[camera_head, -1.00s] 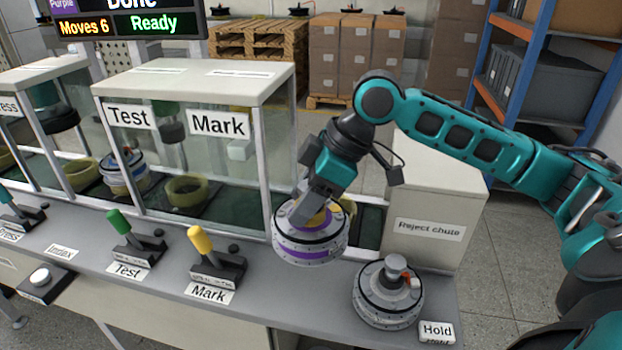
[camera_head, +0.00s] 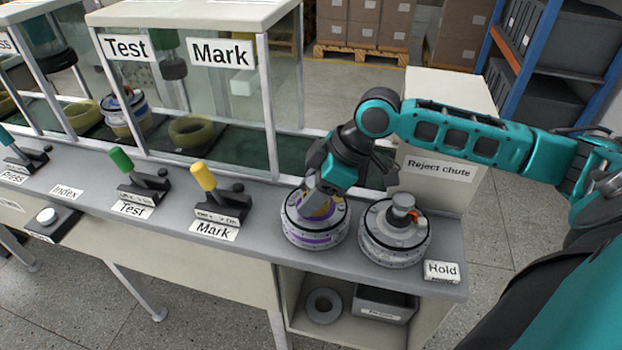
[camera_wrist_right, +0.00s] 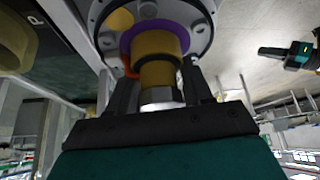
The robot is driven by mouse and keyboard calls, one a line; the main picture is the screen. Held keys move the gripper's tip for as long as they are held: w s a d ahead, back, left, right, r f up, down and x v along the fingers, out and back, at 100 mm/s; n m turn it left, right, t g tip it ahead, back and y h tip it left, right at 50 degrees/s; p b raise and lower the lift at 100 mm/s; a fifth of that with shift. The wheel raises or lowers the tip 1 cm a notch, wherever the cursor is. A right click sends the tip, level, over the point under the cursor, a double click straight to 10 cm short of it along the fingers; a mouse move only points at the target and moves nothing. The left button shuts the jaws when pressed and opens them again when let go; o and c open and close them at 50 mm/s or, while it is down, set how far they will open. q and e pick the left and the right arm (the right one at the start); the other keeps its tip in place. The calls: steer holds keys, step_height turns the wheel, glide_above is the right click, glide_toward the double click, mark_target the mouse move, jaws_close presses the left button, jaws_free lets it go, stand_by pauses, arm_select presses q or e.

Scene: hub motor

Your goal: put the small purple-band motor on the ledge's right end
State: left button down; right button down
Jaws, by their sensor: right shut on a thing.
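The purple-band motor (camera_head: 314,226) is a round grey hub with a purple stripe, in the head view just left of another grey motor. My right gripper (camera_head: 322,200) is shut on its central shaft from above. In the right wrist view the purple ring and brass-coloured hub of the motor (camera_wrist_right: 152,45) show between the fingers (camera_wrist_right: 158,88). The motor is over the grey ledge (camera_head: 270,225); I cannot tell whether it touches it. My left gripper is not in view.
A grey motor without a purple band (camera_head: 394,232) stands on the ledge's right end beside the Hold sign (camera_head: 441,270). The yellow Mark lever (camera_head: 205,180) is to the left. The reject chute box (camera_head: 438,170) stands behind. An open shelf (camera_head: 345,305) lies below.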

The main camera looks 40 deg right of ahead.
steer(key=shift+w, duration=0.1)
steer(key=c, duration=0.9)
jaws_free()
steer(key=shift+f, duration=0.25)
steer(key=o, duration=0.4)
steer(key=shift+r, duration=0.3)
steer(key=shift+p+v, duration=0.9)
steer(key=shift+v, duration=5)
